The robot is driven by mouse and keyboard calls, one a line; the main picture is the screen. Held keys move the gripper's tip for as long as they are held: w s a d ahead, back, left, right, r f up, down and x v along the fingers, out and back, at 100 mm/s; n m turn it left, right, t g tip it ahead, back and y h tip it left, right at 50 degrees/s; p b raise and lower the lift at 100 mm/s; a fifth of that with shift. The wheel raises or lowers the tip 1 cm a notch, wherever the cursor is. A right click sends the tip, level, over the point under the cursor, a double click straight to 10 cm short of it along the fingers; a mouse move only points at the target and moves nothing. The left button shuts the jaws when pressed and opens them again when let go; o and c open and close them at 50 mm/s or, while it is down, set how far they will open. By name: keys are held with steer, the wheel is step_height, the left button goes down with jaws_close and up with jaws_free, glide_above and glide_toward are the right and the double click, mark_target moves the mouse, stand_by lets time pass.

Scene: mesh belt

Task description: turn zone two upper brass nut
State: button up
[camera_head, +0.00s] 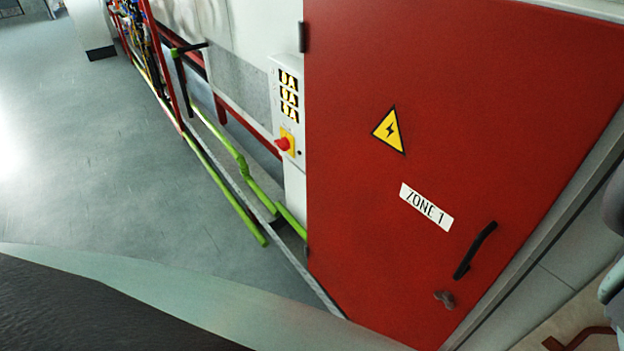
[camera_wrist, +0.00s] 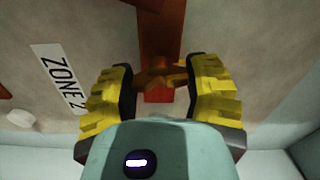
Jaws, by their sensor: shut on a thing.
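In the wrist view my gripper (camera_wrist: 161,88) has two yellow ribbed fingers, one on each side of a small orange-brown brass nut (camera_wrist: 163,77). It is shut on the nut. A reddish-brown upright bar or pipe (camera_wrist: 158,35) runs up from the nut, and a red part (camera_wrist: 158,96) shows just below it between the fingers. A white ZONE 2 label (camera_wrist: 60,78) is on the pale panel to the left. The fingers hide the sides of the nut, so its exact turn cannot be told. The head view does not show the nut.
In the head view a red ZONE 1 door (camera_head: 450,130) with a black handle (camera_head: 475,250) fills the right. A control box (camera_head: 288,110) with a red knob and green pipes (camera_head: 225,190) lie left of it. Grey floor (camera_head: 110,150) is clear further left.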

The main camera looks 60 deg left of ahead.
steer(key=shift+d+m, duration=0.1)
steer(key=shift+m, duration=0.7)
steer(key=o, duration=1.2)
steer(key=shift+o, duration=0.2)
